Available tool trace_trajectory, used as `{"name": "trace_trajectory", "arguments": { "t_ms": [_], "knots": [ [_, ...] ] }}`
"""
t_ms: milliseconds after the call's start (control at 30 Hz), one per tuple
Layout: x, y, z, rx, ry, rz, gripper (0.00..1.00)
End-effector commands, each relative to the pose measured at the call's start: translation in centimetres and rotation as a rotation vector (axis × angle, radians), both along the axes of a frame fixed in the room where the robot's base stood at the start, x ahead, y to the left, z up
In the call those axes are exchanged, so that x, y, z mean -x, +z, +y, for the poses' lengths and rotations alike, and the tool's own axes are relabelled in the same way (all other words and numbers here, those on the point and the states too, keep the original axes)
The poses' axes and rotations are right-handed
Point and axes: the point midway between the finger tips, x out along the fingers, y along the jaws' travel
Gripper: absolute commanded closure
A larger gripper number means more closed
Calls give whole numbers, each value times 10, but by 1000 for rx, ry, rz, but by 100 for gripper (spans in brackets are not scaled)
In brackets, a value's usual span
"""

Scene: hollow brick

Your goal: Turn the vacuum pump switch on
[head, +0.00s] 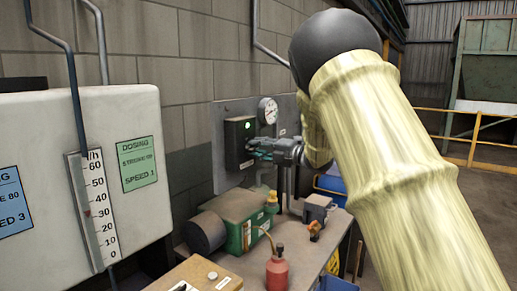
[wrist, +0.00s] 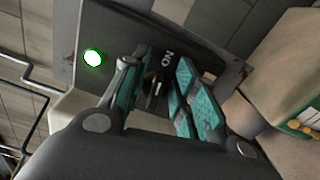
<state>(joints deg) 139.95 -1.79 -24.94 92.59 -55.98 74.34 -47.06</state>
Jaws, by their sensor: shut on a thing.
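The vacuum pump switch box (head: 237,139) is a dark box on a grey wall panel in the head view. Its black rotary knob (wrist: 154,87) shows in the wrist view, with a pale mark on it and the word ON beside it. A green lamp (wrist: 93,58) on the box is lit; it also shows in the head view (head: 248,127). My gripper (head: 256,148) is at the front of the box. In the wrist view its teal-padded fingers (wrist: 156,92) are on either side of the knob, shut on it. The fingers partly hide the knob.
A round gauge (head: 267,111) is on the panel, right of the box. Below stand a green pump (head: 240,217), a red oil can (head: 277,270) and a small grey vise (head: 317,208) on a bench. A white tank (head: 130,105) stands at left.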

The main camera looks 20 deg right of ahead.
Motion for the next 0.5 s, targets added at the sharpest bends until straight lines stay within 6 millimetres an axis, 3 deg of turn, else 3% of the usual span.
{"name": "trace_trajectory", "arguments": {
  "t_ms": [500],
  "knots": [
    [-1,-1,-2,-122,-5,91,95]
  ]
}}
